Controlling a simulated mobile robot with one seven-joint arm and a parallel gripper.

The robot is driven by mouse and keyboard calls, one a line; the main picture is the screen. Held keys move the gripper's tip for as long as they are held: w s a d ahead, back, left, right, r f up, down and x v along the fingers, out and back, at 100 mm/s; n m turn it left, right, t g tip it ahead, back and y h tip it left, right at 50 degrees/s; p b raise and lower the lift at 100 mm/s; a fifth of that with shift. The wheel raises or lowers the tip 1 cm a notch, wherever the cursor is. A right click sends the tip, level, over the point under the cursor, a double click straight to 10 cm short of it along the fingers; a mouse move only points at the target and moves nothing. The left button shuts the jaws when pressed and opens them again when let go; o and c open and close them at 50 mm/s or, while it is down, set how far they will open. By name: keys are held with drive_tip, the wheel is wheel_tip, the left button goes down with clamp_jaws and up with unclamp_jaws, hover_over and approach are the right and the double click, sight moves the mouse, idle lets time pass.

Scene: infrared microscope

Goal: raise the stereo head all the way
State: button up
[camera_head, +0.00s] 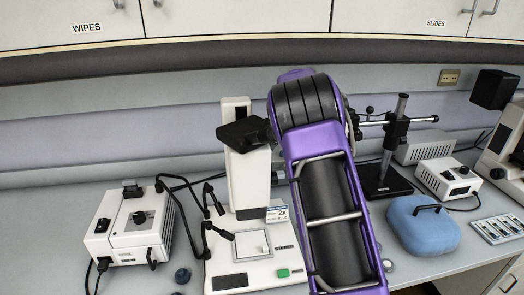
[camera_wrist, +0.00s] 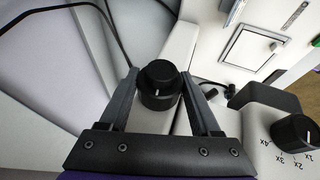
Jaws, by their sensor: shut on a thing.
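In the wrist view my gripper (camera_wrist: 158,76) has its two fingers on either side of a round black knob (camera_wrist: 158,92) with a white mark, and it is shut on that knob. A second black knob (camera_wrist: 297,134) with a magnification scale sits to the right on a white housing, clear of the fingers. In the head view the white microscope has an upright column (camera_head: 249,170), a black eyepiece part (camera_head: 243,132) near its top and a flat white base (camera_head: 255,262). My purple arm covers the column's right side and hides the gripper there.
A white control box (camera_head: 130,225) with cables stands left of the microscope. Cabinets (camera_head: 230,15) hang above the bench.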

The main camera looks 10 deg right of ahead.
drive_tip(key=shift+g, duration=0.5)
idle(0.3)
drive_tip(key=o, duration=1.4)
drive_tip(key=shift+c, duration=0.2)
drive_tip(key=shift+r, duration=0.1)
drive_tip(key=v, duration=1.7)
drive_tip(key=shift+w, duration=0.2)
drive_tip(key=shift+r, duration=0.15)
